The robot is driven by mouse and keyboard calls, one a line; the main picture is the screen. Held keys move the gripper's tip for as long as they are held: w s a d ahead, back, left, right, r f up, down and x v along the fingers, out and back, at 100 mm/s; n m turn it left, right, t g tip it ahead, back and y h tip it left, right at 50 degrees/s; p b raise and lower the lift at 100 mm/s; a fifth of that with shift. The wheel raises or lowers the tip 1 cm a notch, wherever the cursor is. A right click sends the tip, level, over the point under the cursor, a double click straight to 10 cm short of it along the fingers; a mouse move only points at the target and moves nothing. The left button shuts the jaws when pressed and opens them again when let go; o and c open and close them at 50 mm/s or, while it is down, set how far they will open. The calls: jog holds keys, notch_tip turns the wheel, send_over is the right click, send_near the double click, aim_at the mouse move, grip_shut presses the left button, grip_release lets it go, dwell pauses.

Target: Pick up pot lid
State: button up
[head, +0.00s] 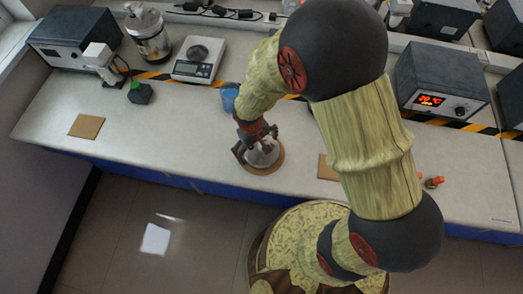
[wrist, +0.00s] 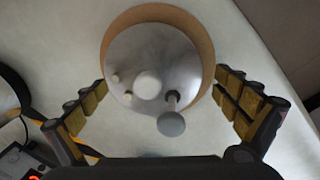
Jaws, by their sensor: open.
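The pot lid (head: 263,156) is a silvery round disc lying on a round brown cork mat (head: 279,163) near the bench's front edge. In the wrist view the lid (wrist: 177,58) shows a pale central knob, a grey round knob on a stem and small white pegs. My gripper (head: 257,144) is at the lid from above, partly covering it in the head view. In the wrist view the open fingers of my gripper (wrist: 160,88) stand on either side of the lid, with gaps between the pads and its rim.
A blue cup (head: 229,98) stands just behind my gripper. A scale (head: 199,60), a glass jar with a metal top (head: 149,35) and a dark box (head: 75,38) stand at the back left. A square cork mat (head: 86,126) lies left, with clear bench around it.

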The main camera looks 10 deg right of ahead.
jog(key=shift+c, duration=0.7)
jog(key=c, duration=1.7)
